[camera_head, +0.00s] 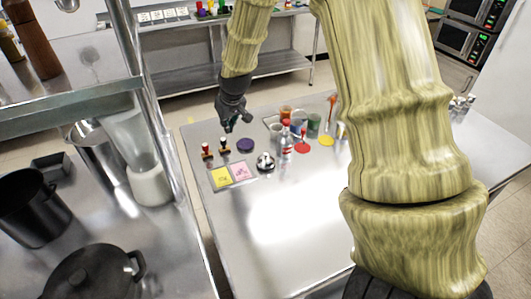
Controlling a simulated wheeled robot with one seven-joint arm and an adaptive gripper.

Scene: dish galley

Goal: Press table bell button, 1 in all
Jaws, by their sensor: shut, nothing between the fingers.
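The table bell (265,162), a small silver dome with a dark base, stands on the steel table (290,240) left of the middle. My gripper (230,127) is dark and hangs above the far left part of the table, shut and empty. In the picture it is up and to the left of the bell, apart from it. The bell's top shows clear of my arm.
Near the bell are a yellow card (221,178), a pink card (240,171), two stamps (225,145), a purple disc (245,145) and a bottle (286,142). Cups and red and yellow items stand behind.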

